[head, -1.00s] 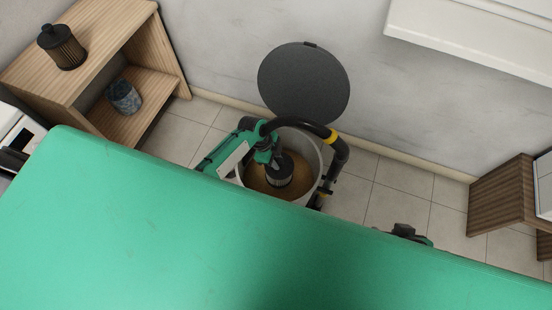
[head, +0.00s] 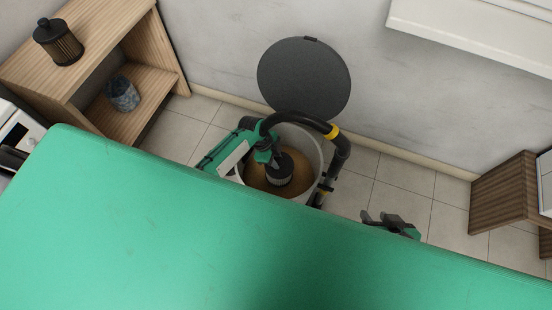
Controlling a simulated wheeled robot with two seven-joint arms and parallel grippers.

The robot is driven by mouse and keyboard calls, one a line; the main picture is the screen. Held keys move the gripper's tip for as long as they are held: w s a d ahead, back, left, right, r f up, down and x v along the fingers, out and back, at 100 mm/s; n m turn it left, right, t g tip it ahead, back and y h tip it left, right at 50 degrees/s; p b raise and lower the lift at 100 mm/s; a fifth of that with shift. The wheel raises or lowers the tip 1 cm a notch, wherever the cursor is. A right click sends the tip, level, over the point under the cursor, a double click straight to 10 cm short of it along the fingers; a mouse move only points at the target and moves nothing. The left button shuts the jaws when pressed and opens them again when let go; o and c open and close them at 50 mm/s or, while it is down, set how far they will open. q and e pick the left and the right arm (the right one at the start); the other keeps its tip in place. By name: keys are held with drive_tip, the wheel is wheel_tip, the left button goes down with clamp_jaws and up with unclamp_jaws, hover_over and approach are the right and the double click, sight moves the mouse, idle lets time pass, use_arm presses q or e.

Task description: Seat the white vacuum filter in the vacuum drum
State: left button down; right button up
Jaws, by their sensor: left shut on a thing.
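The vacuum drum (head: 317,158) is a pale grey open tub on the floor, with brown material inside. My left gripper (head: 270,160) reaches down into it from the left and is shut on the vacuum filter (head: 281,180). The filter is a short cylinder with a dark top and a greyish side, inside the drum's rim. I cannot tell whether its underside touches anything. My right gripper (head: 382,219) is to the right of the drum, empty, with its fingers apart.
The round dark lid (head: 304,80) stands open behind the drum. A black hose (head: 300,116) with yellow bands arches over the drum. Another wooden unit (head: 500,195) stands at right.

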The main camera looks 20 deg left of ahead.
use_arm(q)
drive_tip(key=shift+f+b, duration=0.35)
drive_tip(key=shift+f, duration=0.15)
use_arm(e)
drive_tip(key=shift+f, duration=0.3)
use_arm(q)
drive_tip(key=c, duration=1.1)
unclamp_jaws()
drive_tip(key=p+v, duration=0.3)
drive_tip(key=v, duration=1.1)
drive_tip(key=shift+f, duration=0.1)
use_arm(e)
drive_tip(key=s+d+r+g+h, duration=0.2)
drive_tip(key=s+d+g, duration=0.1)
drive_tip(key=s+d, duration=0.1)
drive_tip(key=shift+d+r+m+g, duration=0.2)
drive_tip(key=shift+d+m+g, duration=0.1)
drive_tip(key=shift+d, duration=0.4)
